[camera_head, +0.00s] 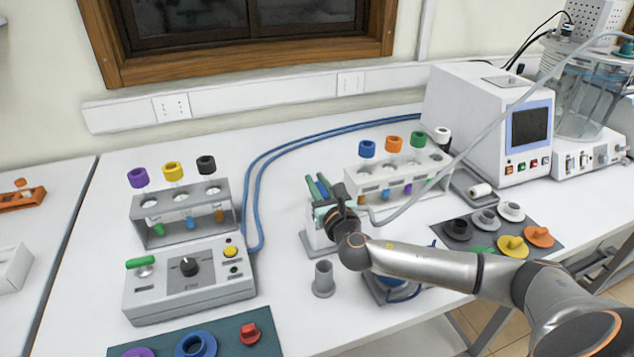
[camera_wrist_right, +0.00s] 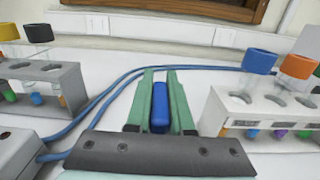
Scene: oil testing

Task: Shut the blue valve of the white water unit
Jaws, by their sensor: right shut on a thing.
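The white water unit (camera_head: 314,236) is a small white block on a grey base near the middle of the bench, partly hidden behind my right gripper and wrist. The valve's lower part and mounting are hidden by the gripper body. Whether the valve is turned open or closed cannot be told. My left gripper is not in view.
A control box (camera_head: 188,280) and grey tube rack (camera_head: 184,220) stand left. A white tube rack (camera_head: 398,182) stands close right, with a grey cup (camera_head: 323,278) in front. Blue hoses (camera_head: 258,185) curve behind. A mat (camera_head: 492,230) with knobs lies right.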

